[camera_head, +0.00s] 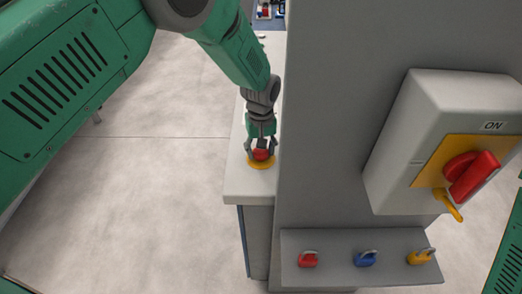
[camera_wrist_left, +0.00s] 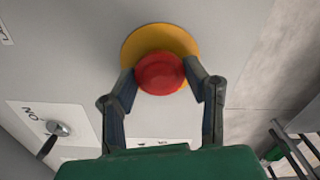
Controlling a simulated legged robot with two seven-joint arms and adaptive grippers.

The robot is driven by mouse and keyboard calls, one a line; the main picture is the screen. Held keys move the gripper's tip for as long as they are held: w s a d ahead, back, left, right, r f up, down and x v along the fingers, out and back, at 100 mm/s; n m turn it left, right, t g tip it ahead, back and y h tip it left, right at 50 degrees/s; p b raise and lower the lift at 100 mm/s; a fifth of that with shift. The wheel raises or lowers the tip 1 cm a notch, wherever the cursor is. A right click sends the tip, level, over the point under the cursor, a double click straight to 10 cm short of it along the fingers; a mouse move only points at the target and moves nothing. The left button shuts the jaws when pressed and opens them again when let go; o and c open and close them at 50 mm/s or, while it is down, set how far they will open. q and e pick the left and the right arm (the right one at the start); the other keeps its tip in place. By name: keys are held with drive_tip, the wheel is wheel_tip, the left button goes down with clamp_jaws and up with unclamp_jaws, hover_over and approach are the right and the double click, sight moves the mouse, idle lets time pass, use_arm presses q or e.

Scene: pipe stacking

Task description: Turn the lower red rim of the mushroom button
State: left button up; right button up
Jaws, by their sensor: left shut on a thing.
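The red mushroom button (camera_head: 261,154) sits on a yellow round base (camera_head: 259,164) on top of the light grey cabinet, left of the tall panel. In the left wrist view the red button (camera_wrist_left: 160,73) is in front of its yellow disc (camera_wrist_left: 158,40). My left gripper (camera_head: 260,145) comes down onto the button from above. In the left wrist view its two fingers (camera_wrist_left: 164,80) touch the red part from both sides, so it is shut on the button. The lower edge of the red rim is partly hidden by the fingers. My right gripper does not show.
A grey switch box (camera_head: 440,140) with a red rotary handle (camera_head: 470,175) is on the tall panel at right. Below it, a shelf (camera_head: 345,243) bears red (camera_head: 308,259), blue (camera_head: 366,259) and yellow (camera_head: 420,257) padlocks. Floor at left is clear.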

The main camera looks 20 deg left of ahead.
use_arm(q)
drive_tip(key=shift+w+r+m, duration=0.1)
drive_tip(key=shift+m, duration=2)
drive_tip(key=o, duration=1.2)
drive_tip(key=shift+c, duration=0.2)
drive_tip(key=shift+w, duration=0.1)
drive_tip(key=shift+r, duration=0.35)
wheel_tip(320, 180, up, 11)
drive_tip(key=shift+w+d+f, duration=0.1)
